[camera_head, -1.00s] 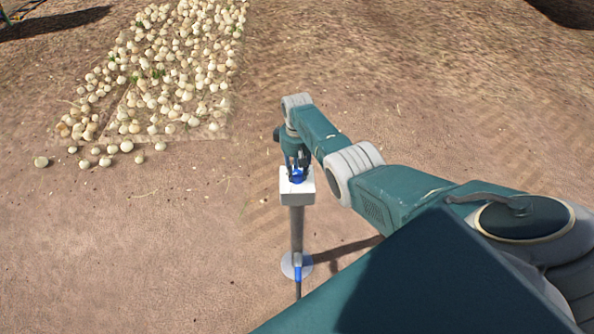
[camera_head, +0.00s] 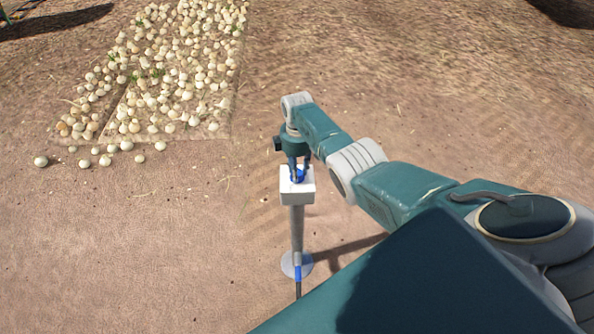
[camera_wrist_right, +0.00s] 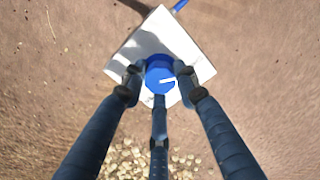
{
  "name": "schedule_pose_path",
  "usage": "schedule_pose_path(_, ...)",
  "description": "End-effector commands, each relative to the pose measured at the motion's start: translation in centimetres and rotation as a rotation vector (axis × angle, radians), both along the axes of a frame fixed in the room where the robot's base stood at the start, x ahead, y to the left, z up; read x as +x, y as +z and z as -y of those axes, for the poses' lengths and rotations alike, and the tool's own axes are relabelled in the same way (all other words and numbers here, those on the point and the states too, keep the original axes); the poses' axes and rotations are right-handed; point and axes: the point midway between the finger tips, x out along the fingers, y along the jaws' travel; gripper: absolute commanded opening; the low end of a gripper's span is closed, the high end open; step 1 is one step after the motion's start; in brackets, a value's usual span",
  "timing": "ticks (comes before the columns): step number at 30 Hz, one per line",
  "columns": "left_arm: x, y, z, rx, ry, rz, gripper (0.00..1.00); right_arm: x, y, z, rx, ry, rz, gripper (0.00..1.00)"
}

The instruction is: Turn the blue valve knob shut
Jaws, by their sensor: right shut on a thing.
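The blue valve knob (camera_head: 298,177) sits on top of a white box (camera_head: 298,198) on a grey post. My right gripper (camera_head: 299,172) points down from above and is shut on the knob. My left gripper is not in view.
The grey post (camera_head: 297,230) stands on a round base plate (camera_head: 296,265) with a blue part at its foot. Many pale onions (camera_head: 180,75) lie on a mat at the back left, a few loose on the dirt. Bare ground surrounds the post.

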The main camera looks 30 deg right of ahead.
Motion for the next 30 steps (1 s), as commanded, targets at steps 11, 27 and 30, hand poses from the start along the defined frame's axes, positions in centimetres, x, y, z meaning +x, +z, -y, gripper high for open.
schedule_pose_path(11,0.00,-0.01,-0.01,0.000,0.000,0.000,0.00,-0.17,-0.09,0.09,-0.001,0.018,-0.004,0.04)
schedule_pose_path(27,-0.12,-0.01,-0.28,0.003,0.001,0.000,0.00,-0.02,0.06,0.06,-0.001,0.016,-0.001,0.49)
schedule_pose_path(30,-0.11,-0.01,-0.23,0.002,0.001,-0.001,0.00,0.01,0.55,0.10,-0.001,0.016,0.000,0.49)
